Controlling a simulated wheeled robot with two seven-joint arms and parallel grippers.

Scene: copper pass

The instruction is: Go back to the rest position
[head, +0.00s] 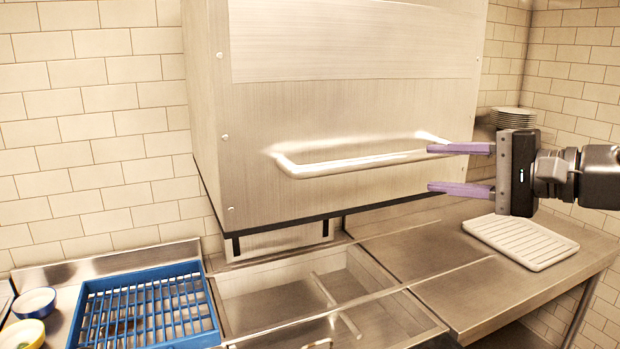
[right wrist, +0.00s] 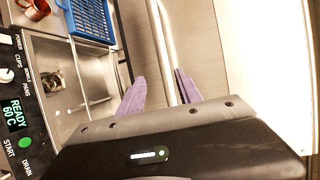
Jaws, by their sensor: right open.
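My right gripper (head: 430,169) is at the right of the head view, open and empty, with its purple fingers pointing left. It is in front of the raised steel hood (head: 350,125), near the right end of the hood's bar handle (head: 345,162). In the right wrist view the handle (right wrist: 166,50) runs between the two spread fingers of the right gripper (right wrist: 160,90); I see no grip on it. The hood stands above the open wash basin (head: 290,300). My left gripper is not in view.
A blue rack (head: 78,318) sits left of the basin, beside a blue bowl (head: 34,302) and a yellow bowl (head: 22,334). A white ribbed tray (head: 520,241) lies on the right counter (head: 440,245). Stacked plates (head: 514,118) are behind. The wrist view shows a copper mug (right wrist: 36,8) and a control panel (right wrist: 14,115).

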